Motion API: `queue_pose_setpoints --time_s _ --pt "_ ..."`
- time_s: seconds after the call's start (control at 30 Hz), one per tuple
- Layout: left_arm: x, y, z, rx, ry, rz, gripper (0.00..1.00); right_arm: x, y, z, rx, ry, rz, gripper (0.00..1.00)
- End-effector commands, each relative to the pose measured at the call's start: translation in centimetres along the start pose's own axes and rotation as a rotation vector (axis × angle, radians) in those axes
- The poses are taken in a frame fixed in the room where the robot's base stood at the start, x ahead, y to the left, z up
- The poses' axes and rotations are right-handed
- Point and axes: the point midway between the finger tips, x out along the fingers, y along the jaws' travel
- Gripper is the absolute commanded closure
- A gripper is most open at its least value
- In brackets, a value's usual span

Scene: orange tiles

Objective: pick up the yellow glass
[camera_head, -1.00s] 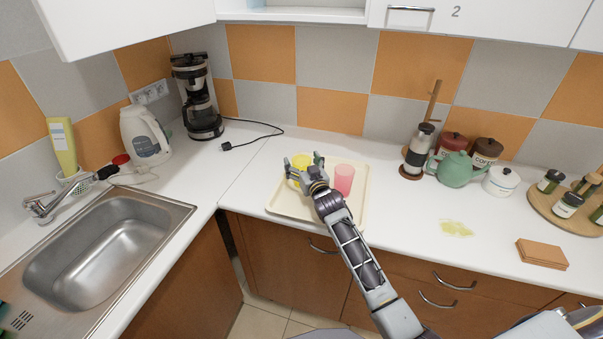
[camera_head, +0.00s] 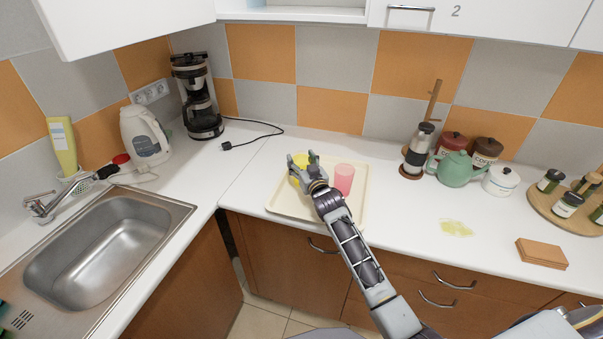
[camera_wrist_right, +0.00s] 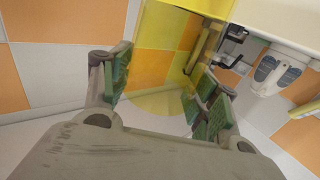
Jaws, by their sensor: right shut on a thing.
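The yellow glass (camera_head: 295,178) is over the left back part of the cream tray (camera_head: 281,207) in the head view, partly hidden by my right gripper (camera_head: 303,165). In the right wrist view the see-through yellow glass (camera_wrist_right: 165,60) stands between the green-padded fingers of my right gripper (camera_wrist_right: 160,90). The right gripper is shut on the glass. I cannot tell whether the glass base touches the tray. My left gripper is not in view.
A pink glass (camera_head: 344,179) stands on the tray just right of my gripper. A black cable (camera_head: 252,138) lies behind left. The sink (camera_head: 100,250) is at left. A yellow spill (camera_head: 457,228) marks the counter.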

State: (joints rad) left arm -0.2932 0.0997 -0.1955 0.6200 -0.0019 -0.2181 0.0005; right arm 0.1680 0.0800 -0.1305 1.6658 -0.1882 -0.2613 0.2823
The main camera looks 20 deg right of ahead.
Motion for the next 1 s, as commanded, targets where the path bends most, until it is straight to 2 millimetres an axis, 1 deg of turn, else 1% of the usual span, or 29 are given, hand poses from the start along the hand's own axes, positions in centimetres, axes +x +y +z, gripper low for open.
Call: queue_pose_setpoints --time_s 0.3,0.47,0.67,1.0 --pt "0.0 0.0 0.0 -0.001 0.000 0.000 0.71 0.0 0.0 -0.2 -0.001 0.002 0.000 0.70" --pt "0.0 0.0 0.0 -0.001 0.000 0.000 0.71 0.0 0.0 -0.9 -0.001 0.004 0.000 0.70" --pt "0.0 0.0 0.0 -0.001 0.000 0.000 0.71 0.0 0.0 -3.1 -0.002 0.005 -0.001 0.70" --pt "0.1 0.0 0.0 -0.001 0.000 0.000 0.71 0.0 0.0 -8.0 -0.001 0.004 0.000 0.70"
